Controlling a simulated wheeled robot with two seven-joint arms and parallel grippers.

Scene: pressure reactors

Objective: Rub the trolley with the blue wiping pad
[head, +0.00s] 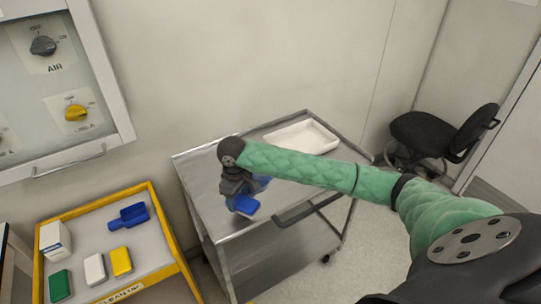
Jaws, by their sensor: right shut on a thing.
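The trolley (205,185) is a grey metal cart in the middle of the head view, with a flat top and a push handle at its front right. My right arm, in a green quilted sleeve, reaches in from the right over it. My right gripper (240,190) points down above the trolley top and is shut on the blue wiping pad (244,205). The pad is at the front left part of the top; I cannot tell whether it touches the surface. The gripper's fingers are partly hidden by the wrist. My left gripper is not in view.
A white tray (301,137) lies at the trolley's back right. A yellow-edged clean-up cart (97,224) at the left holds a blue scoop (130,216), a white box (55,240) and green, white and yellow blocks. A black chair (440,135) stands at the right. A wall panel hangs upper left.

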